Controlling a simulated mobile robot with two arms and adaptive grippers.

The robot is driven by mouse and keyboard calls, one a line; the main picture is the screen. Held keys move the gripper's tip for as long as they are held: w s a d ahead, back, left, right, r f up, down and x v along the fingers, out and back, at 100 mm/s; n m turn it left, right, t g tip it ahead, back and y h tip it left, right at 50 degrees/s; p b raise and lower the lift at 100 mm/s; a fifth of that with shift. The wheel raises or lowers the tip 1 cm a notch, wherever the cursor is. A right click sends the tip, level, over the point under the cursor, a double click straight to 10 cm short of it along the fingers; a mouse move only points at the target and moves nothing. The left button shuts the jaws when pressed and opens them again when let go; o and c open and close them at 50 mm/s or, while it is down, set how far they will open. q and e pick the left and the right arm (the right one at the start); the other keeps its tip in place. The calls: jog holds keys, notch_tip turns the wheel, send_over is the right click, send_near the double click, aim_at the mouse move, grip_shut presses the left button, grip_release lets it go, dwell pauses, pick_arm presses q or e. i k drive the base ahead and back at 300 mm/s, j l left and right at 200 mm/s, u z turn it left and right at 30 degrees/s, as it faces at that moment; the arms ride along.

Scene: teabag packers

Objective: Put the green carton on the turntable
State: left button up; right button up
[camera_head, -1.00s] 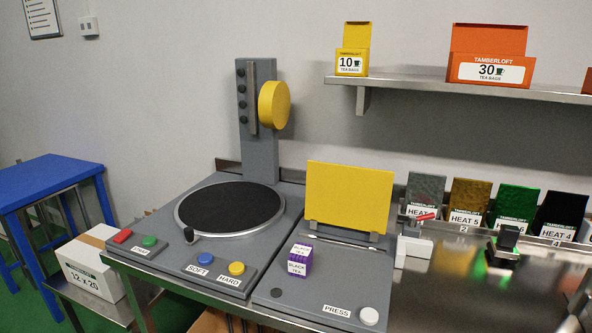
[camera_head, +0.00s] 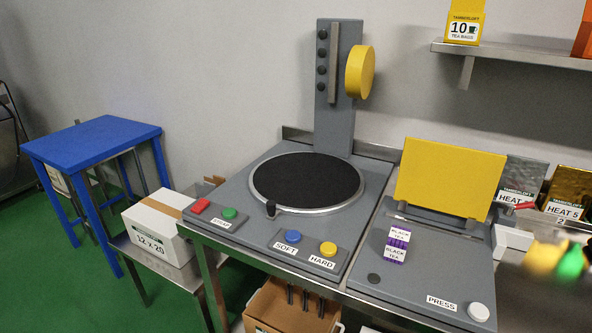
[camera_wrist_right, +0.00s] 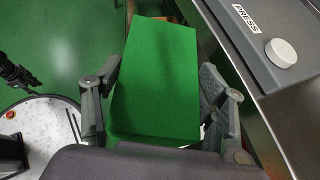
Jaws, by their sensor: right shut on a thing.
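The green carton (camera_wrist_right: 155,80) is between the two fingers of my right gripper (camera_wrist_right: 160,100) in the right wrist view. The gripper is shut on it, and its plain green face is toward the camera. The carton is held beside the bench edge, over the green floor, and does not show in the head view. The turntable (camera_head: 305,182) is a black disc with a grey rim on the grey machine, empty. A dark part at the left edge of the right wrist view may be my left gripper (camera_wrist_right: 18,74); its jaws are unclear.
A yellow round pad (camera_head: 360,72) on a grey column (camera_head: 338,110) stands behind the turntable. Buttons line the machine's front. A blue table (camera_head: 95,143) stands left.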

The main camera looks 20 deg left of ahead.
aim_at(300, 183)
jog(key=j+z, duration=0.4)
jog(key=j, duration=1.9)
